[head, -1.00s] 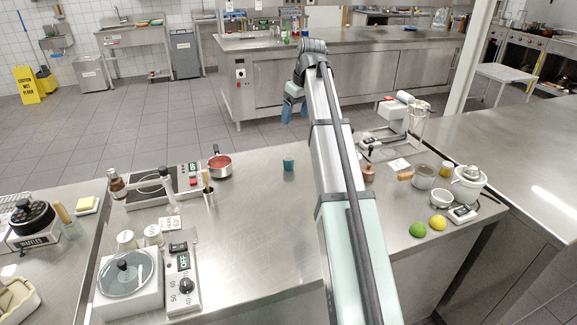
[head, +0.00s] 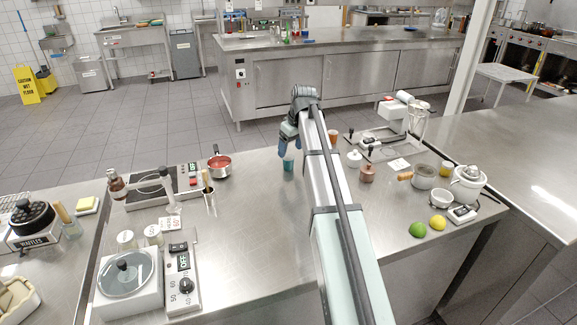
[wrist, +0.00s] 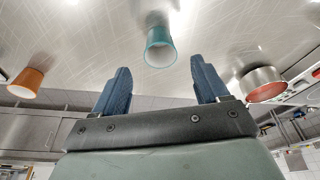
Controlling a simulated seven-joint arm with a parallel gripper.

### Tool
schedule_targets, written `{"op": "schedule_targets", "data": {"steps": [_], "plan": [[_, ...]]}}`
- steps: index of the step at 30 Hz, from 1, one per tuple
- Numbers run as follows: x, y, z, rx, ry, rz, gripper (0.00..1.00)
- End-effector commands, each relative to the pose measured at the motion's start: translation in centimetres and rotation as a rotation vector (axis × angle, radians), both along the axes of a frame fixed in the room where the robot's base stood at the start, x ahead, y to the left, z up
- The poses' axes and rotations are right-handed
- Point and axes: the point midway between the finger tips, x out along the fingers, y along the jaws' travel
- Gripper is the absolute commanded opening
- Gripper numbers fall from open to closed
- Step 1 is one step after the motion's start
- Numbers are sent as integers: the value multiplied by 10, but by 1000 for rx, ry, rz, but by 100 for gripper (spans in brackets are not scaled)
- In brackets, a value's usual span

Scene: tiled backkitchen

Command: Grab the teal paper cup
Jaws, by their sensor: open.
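The teal paper cup (head: 288,163) stands on the steel counter (head: 255,235), left of my arm in the head view. In the wrist view the teal cup (wrist: 160,50) lies ahead of my gripper (wrist: 160,82), centred between the two blue fingers and beyond their tips. The fingers are apart with nothing between them. In the head view my gripper (head: 286,140) is just above and behind the cup, and the cup's upper part is partly hidden by it.
A red pan (head: 220,166) stands left of the cup; it also shows in the wrist view (wrist: 264,84). An orange cup (wrist: 27,83) is on the other side. A copper-coloured pot (head: 367,173) and a white lidded jar (head: 354,159) stand right of my arm. The counter in front of the cup is clear.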

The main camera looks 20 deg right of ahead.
Motion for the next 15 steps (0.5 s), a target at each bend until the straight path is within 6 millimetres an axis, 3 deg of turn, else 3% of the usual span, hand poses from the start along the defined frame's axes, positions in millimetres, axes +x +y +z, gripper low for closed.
{"op": "schedule_targets", "data": {"steps": [8, 15], "plan": [[2, 1, -11, 0, 0, 0, 74], [6, 4, -39, 1, 1, 0, 74]]}}
